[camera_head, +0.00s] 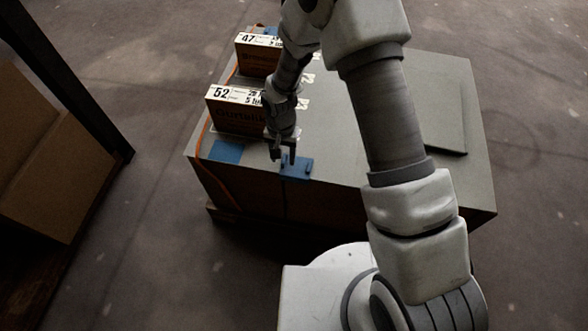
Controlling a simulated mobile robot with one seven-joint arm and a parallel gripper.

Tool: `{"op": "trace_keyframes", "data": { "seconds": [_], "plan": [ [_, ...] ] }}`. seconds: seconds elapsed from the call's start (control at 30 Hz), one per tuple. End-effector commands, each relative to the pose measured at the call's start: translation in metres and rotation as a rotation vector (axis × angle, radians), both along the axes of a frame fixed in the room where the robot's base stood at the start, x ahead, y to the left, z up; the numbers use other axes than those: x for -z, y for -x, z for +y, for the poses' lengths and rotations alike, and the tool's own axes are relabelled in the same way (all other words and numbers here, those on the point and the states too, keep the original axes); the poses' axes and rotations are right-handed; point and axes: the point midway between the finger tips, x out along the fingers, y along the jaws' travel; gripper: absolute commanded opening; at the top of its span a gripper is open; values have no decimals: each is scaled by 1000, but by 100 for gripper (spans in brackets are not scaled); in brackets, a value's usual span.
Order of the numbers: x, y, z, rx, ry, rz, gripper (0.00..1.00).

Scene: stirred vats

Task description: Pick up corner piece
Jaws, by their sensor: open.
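A small blue corner piece (297,169) lies on the grey top of a large box-like block (335,165), near its front edge. My gripper (283,158) points down right at the piece, with its fingers over the piece's left and back part. The jaws are open. I cannot tell whether the fingers touch the piece, and they hide some of it.
A carton labelled 52 (235,115) stands left of my gripper, and one labelled 47 (257,58) stands behind it. A flat blue patch (227,150) and an orange strap (199,147) are at the left. A raised flat panel (432,100) lies at the right. Brown boxes (50,165) stand far left.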

Motion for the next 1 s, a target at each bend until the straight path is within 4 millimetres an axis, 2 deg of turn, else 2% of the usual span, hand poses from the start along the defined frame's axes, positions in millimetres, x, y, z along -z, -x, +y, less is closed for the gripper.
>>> {"op": "trace_keyframes", "data": {
  "seconds": [0.03,0.1,0.33,0.6,1.0],
  "plan": [
    [11,0,0,0,1,2,50],
    [17,0,0,1,0,1,50],
    [16,0,0,1,0,-1,50],
    [16,0,0,1,0,-1,1],
    [16,-1,0,1,0,-1,0]
  ]
}}
